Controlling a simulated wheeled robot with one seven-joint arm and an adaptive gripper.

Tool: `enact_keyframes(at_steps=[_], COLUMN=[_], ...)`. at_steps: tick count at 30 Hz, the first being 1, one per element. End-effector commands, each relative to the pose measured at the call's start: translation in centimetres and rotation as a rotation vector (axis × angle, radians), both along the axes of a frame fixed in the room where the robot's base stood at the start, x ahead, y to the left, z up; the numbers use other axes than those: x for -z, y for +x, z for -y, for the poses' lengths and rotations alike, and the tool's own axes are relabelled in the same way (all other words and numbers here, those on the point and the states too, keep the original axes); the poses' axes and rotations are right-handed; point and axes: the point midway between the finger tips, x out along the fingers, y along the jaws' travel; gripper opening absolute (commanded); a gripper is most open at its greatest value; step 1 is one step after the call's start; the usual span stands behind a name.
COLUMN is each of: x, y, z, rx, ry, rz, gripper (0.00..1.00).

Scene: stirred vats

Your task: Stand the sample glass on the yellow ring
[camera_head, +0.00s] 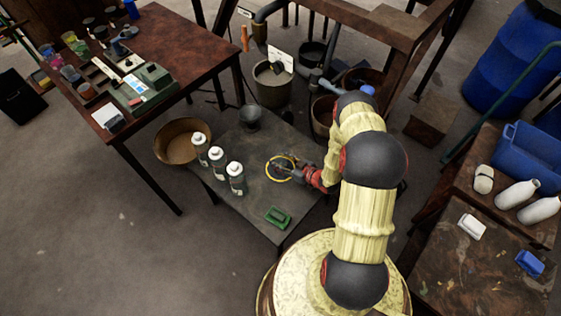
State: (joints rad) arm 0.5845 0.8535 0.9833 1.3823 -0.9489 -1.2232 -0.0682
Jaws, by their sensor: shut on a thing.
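The yellow ring (267,175) lies flat on the low dark table, right of the white bottles. My gripper (283,170) reaches in from the right, and its fingers are over the ring in this view. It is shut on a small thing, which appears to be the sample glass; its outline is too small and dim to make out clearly. I cannot tell whether the glass touches the table inside the ring or hangs above it. My gripper and arm hide part of the ring's right side.
On the low table (240,208) stand several white bottles (236,178), a dark bowl (250,117) and a green tray-like piece (278,217). A brown tub (180,143) stands on the floor at left. Buckets (272,84) and pipes crowd behind. The table is bare around the ring.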

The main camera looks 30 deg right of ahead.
Motion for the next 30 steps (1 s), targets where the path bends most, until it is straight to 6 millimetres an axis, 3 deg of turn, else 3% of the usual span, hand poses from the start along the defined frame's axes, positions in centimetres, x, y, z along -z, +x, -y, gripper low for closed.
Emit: enact_keyframes(at_steps=[3,4,12,25,30], x=[0.4,0.4,0.3,-0.2,-1.2], y=[0.0,0.0,0.0,0.0,-2.3], z=[0.0,0.0,0.0,0.0,1.1], rx=[0.0,0.0,0.0,0.0,0.006], ry=[0.0,0.0,0.0,0.0,0.003], rz=[0.001,-0.001,-0.001,-0.001,-0.003], gripper=[0.1,0.46,0.61,0.63,0.63])
